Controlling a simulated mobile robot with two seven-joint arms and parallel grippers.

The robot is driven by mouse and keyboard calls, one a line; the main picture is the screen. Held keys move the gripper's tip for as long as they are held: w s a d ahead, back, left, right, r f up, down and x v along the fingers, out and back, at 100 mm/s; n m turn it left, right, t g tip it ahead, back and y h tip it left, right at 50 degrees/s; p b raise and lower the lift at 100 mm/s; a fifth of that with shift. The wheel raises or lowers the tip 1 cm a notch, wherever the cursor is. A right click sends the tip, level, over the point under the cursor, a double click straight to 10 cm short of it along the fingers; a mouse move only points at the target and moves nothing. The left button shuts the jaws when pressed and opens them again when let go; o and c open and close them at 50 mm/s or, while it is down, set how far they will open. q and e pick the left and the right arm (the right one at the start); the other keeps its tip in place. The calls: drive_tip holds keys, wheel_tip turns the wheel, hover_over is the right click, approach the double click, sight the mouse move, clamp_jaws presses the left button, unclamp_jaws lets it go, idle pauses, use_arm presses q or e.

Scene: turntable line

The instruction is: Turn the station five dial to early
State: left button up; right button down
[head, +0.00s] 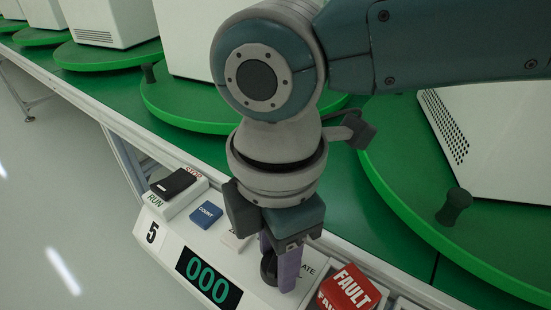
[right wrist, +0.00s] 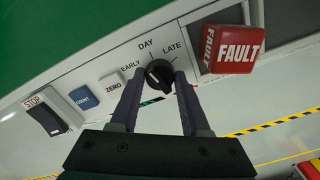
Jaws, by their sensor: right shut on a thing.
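The station five dial (right wrist: 158,74) is a black round knob on the white panel, with EARLY, DAY and LATE printed around its upper side. A white mark shows on the knob, but I cannot tell for sure which word it points to. My right gripper (right wrist: 159,84) has its two fingers shut on the dial, one on each side. In the head view the dial (head: 268,268) is partly hidden behind the purple fingers of my right gripper (head: 281,262). My left gripper is not in view.
The panel carries a number 5, a 000 display (head: 207,282), a black RUN/STOP switch (head: 174,183), a blue COUNT button (head: 206,214) and a white ZERO button (right wrist: 112,81). A red FAULT block (head: 348,291) stands close right of the gripper. Green turntables (head: 170,105) with white housings lie behind.

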drive_tip(key=n, duration=1)
drive_tip(key=shift+n, duration=0.3)
idle(0.4)
drive_tip(key=shift+c, duration=1.8)
unclamp_jaws()
drive_tip(key=shift+r, duration=0.15)
